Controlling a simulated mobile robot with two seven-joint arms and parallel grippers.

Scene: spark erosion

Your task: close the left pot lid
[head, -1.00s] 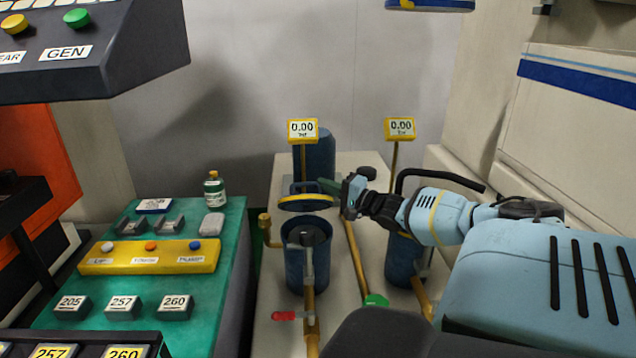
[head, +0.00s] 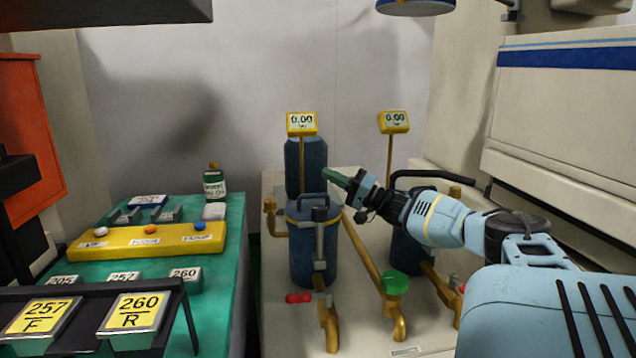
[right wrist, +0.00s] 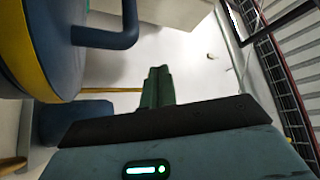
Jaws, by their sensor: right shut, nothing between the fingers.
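The left pot (head: 314,258) is a blue cylinder standing on the pale bench. Its lid (head: 312,208), blue with a yellow rim and a handle on top, lies flat on the pot's mouth. My right gripper (head: 338,181) is shut and empty, just right of and slightly above the lid, apart from it as far as I can see. In the right wrist view the green fingers (right wrist: 157,88) are together, and the lid with its yellow rim (right wrist: 45,60) and blue handle (right wrist: 112,36) is at the upper left. My left gripper is not in view.
A second blue pot (head: 405,252) stands to the right, partly behind my right arm. Yellow gauge posts (head: 302,124) and (head: 394,122) rise behind. Brass pipes and a green knob (head: 396,283) are in front. A teal table (head: 225,260) with a bottle (head: 214,183) is at left.

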